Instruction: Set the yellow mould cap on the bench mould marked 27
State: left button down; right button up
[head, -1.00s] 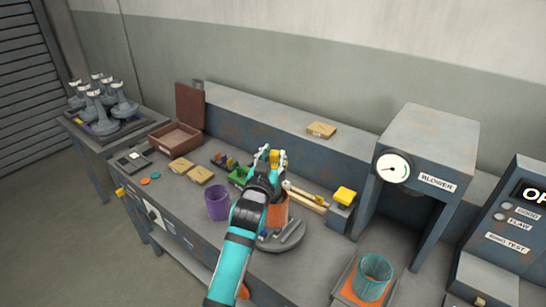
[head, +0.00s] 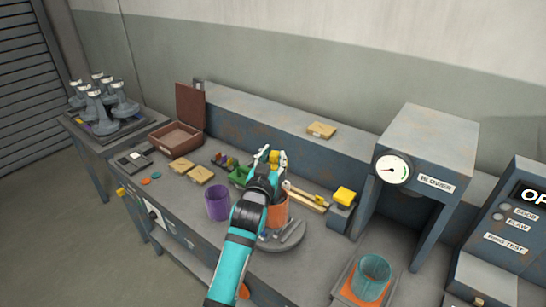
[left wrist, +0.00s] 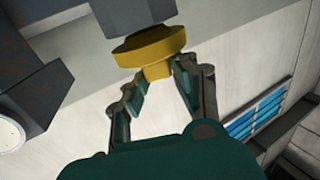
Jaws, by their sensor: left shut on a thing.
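My left gripper (head: 270,156) is in the middle of the head view, raised over the bench, and is shut on the yellow mould cap (head: 275,158). In the left wrist view the cap (left wrist: 150,47) shows as a wide yellow disc with a narrower stub between the fingers (left wrist: 158,76). A grey cylindrical piece (left wrist: 135,14) appears against or just beyond the disc; I cannot tell if they touch. No mark 27 is readable, so I cannot tell which mould is the marked one. My right gripper is not in view.
Several grey moulds (head: 100,112) stand far left.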

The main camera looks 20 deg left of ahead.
aim_at(274, 159)
pick_arm(q)
jog(key=shift+f, duration=0.15)
dwell(0.3)
jog(key=shift+f+b, duration=0.4)
jog(key=shift+f, duration=0.05)
jog(key=c, duration=1.3)
grip_release()
jog(key=shift+r, duration=0.1)
jog(key=shift+c, duration=0.2)
jog(key=shift+s+p, duration=0.6)
jog(key=shift+s, duration=0.25)
jog(key=shift+s+d+p, duration=0.15)
jog(key=shift+s+p, duration=0.65)
jog(key=shift+s, duration=0.85)
jog(key=s+p, duration=0.2)
jog(key=s, duration=0.4)
jog(key=shift+d, duration=0.15)
